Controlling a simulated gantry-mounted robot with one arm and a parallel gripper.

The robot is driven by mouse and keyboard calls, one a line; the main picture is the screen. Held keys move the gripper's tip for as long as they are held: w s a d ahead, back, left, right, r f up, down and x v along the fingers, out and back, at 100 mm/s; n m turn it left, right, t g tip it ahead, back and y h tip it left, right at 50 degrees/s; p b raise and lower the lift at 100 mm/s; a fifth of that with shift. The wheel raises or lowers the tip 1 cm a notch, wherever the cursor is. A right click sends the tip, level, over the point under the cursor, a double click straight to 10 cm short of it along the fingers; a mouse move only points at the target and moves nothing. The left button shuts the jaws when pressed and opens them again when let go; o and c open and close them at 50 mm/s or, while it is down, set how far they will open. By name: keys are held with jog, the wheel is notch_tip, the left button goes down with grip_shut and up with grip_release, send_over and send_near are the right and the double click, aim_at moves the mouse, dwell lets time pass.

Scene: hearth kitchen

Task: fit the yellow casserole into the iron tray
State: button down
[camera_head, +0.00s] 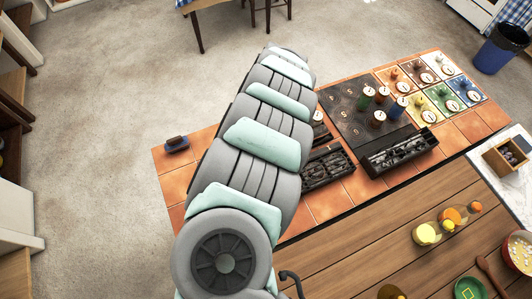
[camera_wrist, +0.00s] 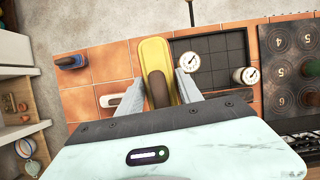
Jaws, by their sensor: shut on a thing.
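The yellow casserole (camera_wrist: 152,51) shows in the wrist view as a long yellow body with a dark brown strip along its middle. My gripper (camera_wrist: 161,80) is shut on it, with one pale finger along each side. A dark tray with a grid of compartments (camera_wrist: 215,62), likely the iron tray, lies just right of the casserole. Two white dials sit at its left and right edges. I cannot tell how high the casserole is above the tiles. In the head view my arm hides the gripper, the casserole and this tray.
A black hob plate (camera_head: 352,113) with several small pots lies right of my arm, beside coloured dial tiles. Black grates stand along the front edge. A blue block with a dark top (camera_head: 177,145) is at the left end.

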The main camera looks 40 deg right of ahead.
jog(key=shift+s+d+f+m, duration=0.3)
jog(key=shift+s+f+m, duration=0.1)
jog(key=shift+s+f, duration=0.3)
notch_tip(320, 180, down, 14)
jog(key=b, duration=0.4)
jog(key=shift+w+d, duration=0.1)
jog(key=shift+f, duration=2.4)
jog(key=shift+w+r, duration=0.1)
jog(key=shift+f+b, duration=0.2)
jog(key=shift+b, duration=0.25)
jog(key=c, duration=1.1)
grip_release()
jog(key=shift+o, duration=0.2)
jog(key=shift+r, duration=0.1)
